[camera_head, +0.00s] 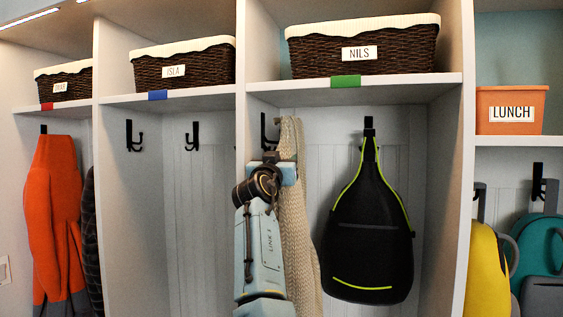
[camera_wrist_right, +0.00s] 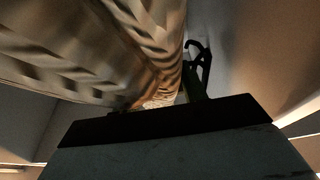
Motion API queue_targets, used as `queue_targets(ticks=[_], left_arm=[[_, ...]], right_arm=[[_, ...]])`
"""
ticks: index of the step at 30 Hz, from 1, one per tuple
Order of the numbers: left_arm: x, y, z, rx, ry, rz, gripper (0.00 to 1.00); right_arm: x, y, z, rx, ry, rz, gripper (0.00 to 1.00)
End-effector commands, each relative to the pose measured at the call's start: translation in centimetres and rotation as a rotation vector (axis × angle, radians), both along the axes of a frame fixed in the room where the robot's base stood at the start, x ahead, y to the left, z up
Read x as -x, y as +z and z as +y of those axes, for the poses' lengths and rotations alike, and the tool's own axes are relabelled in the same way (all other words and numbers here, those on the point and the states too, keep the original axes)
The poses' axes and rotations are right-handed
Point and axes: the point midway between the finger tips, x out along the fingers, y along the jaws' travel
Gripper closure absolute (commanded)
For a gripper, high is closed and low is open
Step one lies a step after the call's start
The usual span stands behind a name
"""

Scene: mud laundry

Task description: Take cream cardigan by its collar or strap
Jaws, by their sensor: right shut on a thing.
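The cream cardigan (camera_head: 299,200) is a ribbed knit that hangs in the cubby under the NILS basket, at the black hook (camera_head: 268,132) on its left wall. My right gripper (camera_head: 281,158) is at the upper part of the cardigan, a little below the hook, and is shut on it. My arm hides part of the garment's left side. In the right wrist view the knit of the cardigan (camera_wrist_right: 110,45) fills the upper left, and the hook (camera_wrist_right: 198,65) shows beside it. The fingertips are hidden there. My left gripper is not in view.
A black bag with yellow-green trim (camera_head: 368,235) hangs just right of the cardigan. Upright dividers (camera_head: 243,190) bound the cubby. An orange garment (camera_head: 53,220) hangs far left, and yellow (camera_head: 487,270) and teal (camera_head: 537,245) bags hang at the right. A NILS basket (camera_head: 362,46) stands above.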

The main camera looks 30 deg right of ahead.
Motion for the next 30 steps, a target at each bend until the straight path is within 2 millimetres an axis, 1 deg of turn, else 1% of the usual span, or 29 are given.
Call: queue_targets(ticks=[8, 30], left_arm=[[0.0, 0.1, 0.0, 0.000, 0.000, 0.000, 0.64], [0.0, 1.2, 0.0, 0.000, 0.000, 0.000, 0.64]], right_arm=[[0.4, 0.2, -0.3, 0.002, 0.000, -0.003, 0.94], [3.1, 0.2, -2.7, 0.002, -0.001, -0.002, 0.94]])
